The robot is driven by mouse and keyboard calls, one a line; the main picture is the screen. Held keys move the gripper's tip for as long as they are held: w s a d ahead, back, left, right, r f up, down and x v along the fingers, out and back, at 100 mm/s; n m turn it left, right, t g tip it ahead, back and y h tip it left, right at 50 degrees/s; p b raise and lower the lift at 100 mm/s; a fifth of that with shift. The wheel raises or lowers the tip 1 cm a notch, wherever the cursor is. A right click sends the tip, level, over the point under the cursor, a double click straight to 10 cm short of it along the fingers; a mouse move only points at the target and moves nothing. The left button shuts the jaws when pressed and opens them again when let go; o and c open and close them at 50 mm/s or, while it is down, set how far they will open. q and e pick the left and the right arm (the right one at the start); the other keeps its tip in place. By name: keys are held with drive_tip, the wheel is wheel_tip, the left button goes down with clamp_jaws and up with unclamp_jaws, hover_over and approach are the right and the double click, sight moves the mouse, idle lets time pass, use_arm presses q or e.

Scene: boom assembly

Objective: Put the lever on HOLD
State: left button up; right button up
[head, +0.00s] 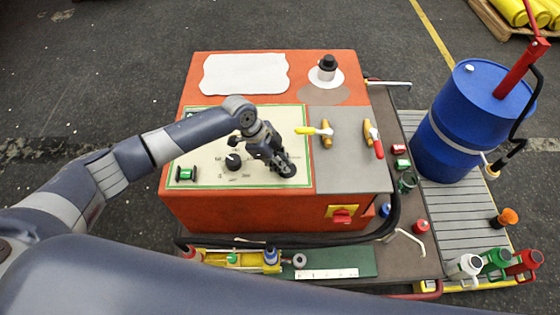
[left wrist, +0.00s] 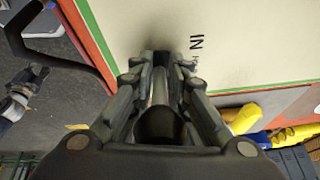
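The lever (left wrist: 160,92) shows in the left wrist view as a silver shaft with a dark round end, between my left gripper's fingers. My left gripper (left wrist: 163,72) appears shut on it, with a finger close on each side. In the head view my left gripper (head: 285,168) is over the right part of the cream panel (head: 208,179), and hides the lever there. The word IN is printed on the panel right of the fingers in the wrist view; smaller print beside it is partly hidden. No HOLD mark is readable.
A blue drum (head: 455,130) stands right.

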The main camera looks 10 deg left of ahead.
use_arm(q)
clamp_jaws()
drive_tip(key=shift+d+r+p, duration=0.1)
drive_tip(key=shift+r+p, duration=0.15)
drive_tip(key=shift+p, duration=0.15)
drive_tip(key=shift+w+d+r+y+p, duration=0.15)
drive_tip(key=shift+d+y+p, duration=0.25)
drive_tip(key=shift+y+p, duration=0.5)
drive_tip(key=shift+d+g+y, duration=0.15)
drive_tip(key=shift+g+y, duration=0.15)
drive_tip(key=shift+y, duration=0.1)
drive_tip(key=shift+d+y+p, duration=0.25)
drive_tip(key=shift+y+p, duration=0.05)
drive_tip(key=shift+y, duration=0.8)
drive_tip(key=o, duration=0.7)
unclamp_jaws()
